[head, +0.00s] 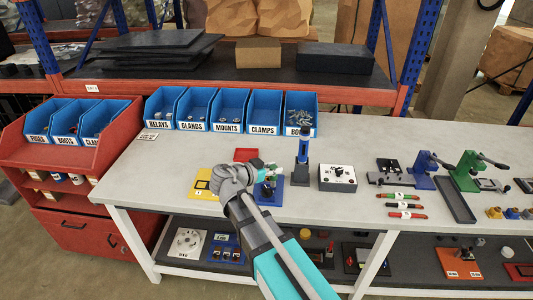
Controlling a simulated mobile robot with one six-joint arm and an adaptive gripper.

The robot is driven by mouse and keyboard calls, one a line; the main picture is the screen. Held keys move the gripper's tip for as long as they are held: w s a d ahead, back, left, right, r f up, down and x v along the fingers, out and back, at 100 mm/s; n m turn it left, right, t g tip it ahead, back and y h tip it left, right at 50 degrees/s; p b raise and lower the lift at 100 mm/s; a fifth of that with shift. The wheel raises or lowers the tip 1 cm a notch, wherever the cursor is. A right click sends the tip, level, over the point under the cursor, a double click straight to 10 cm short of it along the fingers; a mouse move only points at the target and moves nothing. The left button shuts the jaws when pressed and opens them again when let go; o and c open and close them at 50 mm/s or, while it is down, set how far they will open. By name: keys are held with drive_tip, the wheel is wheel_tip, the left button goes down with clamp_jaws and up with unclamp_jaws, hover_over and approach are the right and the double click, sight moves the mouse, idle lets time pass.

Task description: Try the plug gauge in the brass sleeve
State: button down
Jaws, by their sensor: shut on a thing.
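My gripper (262,173) is above the table, right of my grey wrist, over a small blue stand (269,199). It is shut on a small piece with a green end (272,167), which looks like the plug gauge. The jaws and wrist hide most of that piece. The brass sleeve cannot be made out clearly. Something small and dark shows on the blue stand under the gripper, and I cannot tell whether the held piece touches it.
A yellow plate (203,185) lies left and a red tray (246,155) behind. Blue bins (228,109) line the back. The table's left part is clear.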

drive_tip(key=shift+a, duration=0.1)
drive_tip(key=shift+w+a+f, duration=0.1)
drive_tip(key=shift+w+f, duration=0.05)
drive_tip(key=shift+w, duration=0.15)
drive_tip(key=w+a+f+b, duration=0.1)
drive_tip(key=w+f+b, duration=0.1)
drive_tip(key=w, duration=0.4)
drive_tip(key=w+f+b, duration=0.2)
drive_tip(key=w, duration=0.4)
drive_tip(key=shift+w+a, duration=0.35)
drive_tip(key=shift+w, duration=0.05)
drive_tip(key=shift+f+b, duration=0.1)
drive_tip(key=shift+b, duration=0.2)
drive_tip(key=shift+f, duration=0.1)
drive_tip(key=shift+f+b, duration=1.95)
drive_tip(key=shift+b, duration=0.1)
drive_tip(key=shift+f+b, duration=1.4)
idle(0.8)
drive_tip(key=shift+r+p, duration=0.5)
idle(0.9)
